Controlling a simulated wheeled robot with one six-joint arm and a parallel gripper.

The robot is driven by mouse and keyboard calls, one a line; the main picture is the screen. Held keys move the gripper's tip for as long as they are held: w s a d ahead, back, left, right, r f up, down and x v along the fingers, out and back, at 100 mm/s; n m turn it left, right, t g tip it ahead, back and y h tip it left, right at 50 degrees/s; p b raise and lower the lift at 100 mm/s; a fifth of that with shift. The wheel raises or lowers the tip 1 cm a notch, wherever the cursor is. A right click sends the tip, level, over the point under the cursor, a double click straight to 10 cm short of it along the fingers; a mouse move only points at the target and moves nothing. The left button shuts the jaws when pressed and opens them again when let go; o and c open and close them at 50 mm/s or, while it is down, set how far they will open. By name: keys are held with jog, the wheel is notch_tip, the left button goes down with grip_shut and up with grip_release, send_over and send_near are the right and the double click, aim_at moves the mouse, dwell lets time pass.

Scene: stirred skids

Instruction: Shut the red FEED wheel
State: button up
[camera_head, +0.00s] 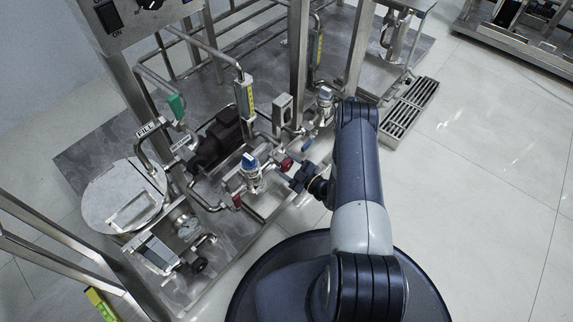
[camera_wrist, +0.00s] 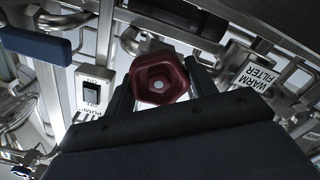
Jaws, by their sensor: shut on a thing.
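A red wheel (camera_wrist: 160,78) with a rounded, lobed rim and a pale centre shows in the wrist view, between the fingers of my gripper (camera_wrist: 160,92). The jaws are shut on its sides. In the head view a small red wheel (camera_head: 287,163) shows low on the skid, and my gripper (camera_head: 299,178) reaches it from the right. No FEED label can be read in either view. The wheel's stem and the pipe behind it are mostly hidden.
A blue handle (camera_wrist: 35,43) and a switch box (camera_wrist: 92,93) are left of the wheel in the wrist view; a WARM FILTER label (camera_wrist: 250,72) is right. Another red part (camera_head: 237,201) and a green handle (camera_head: 176,106) are on the skid. The floor (camera_head: 480,190) to the right is clear.

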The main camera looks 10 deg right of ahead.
jog(key=o, duration=1)
jog(key=shift+s+d, duration=0.1)
jog(key=p+v, duration=0.3)
jog(key=v, duration=0.7)
jog(key=shift+s+d, duration=0.15)
jog(key=shift+s, duration=0.1)
